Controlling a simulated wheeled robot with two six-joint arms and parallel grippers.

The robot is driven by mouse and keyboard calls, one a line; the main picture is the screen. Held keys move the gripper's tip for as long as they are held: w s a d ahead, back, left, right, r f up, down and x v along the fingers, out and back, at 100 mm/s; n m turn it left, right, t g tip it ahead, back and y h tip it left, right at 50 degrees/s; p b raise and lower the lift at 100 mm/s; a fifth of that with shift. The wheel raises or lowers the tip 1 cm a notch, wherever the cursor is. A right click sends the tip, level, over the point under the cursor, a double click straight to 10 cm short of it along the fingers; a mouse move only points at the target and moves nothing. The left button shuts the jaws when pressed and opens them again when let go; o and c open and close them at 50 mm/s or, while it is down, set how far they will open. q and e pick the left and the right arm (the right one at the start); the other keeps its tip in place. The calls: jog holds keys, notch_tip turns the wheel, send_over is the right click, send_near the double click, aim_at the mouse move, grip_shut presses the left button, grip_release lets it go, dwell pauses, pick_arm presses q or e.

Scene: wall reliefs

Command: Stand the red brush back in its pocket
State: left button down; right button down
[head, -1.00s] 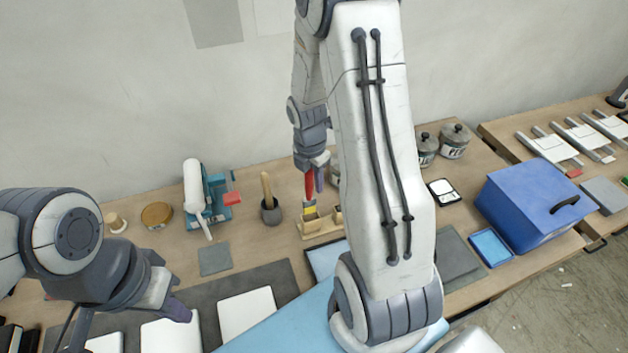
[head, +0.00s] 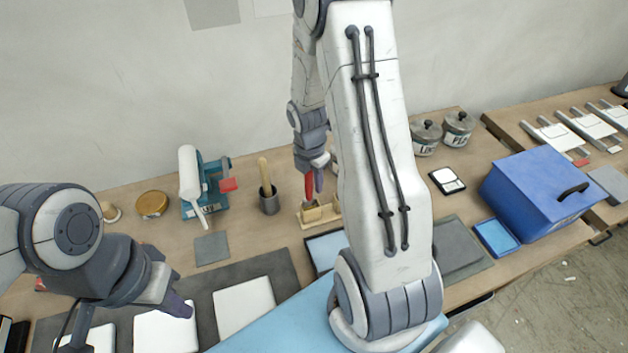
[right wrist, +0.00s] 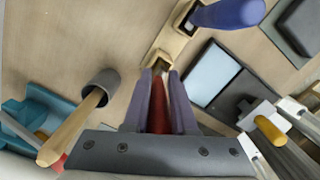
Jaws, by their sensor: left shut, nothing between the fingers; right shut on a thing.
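My right gripper (head: 315,187) is shut on the red brush (head: 309,189) and holds it upright over the left end of the wooden holder (head: 321,217). In the right wrist view the red brush (right wrist: 158,118) lies between the purple fingers of my right gripper (right wrist: 160,76), pointing at a square pocket of the wooden holder (right wrist: 158,62). The brush's lower end is hidden and seems to be down in that pocket. A blue-handled tool (right wrist: 230,13) stands in another pocket. My left gripper (head: 183,306) is shut and empty over the pale panels at the lower left.
A dark cup (head: 269,204) with a wooden-handled tool stands left of the holder. A teal device (head: 205,190) is further left. A blue box (head: 535,195), blue tray (head: 496,237) and lidded tins (head: 458,130) are at the right. My right arm hides part of the bench.

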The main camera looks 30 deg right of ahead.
jog(key=shift+f+b, duration=0.95)
jog(key=shift+f, duration=0.5)
jog(key=shift+c, duration=0.9)
grip_release()
jog(key=shift+r, duration=0.1)
notch_tip(320, 180, up, 8)
jog(key=p, duration=0.8)
jog(key=shift+p, duration=0.35)
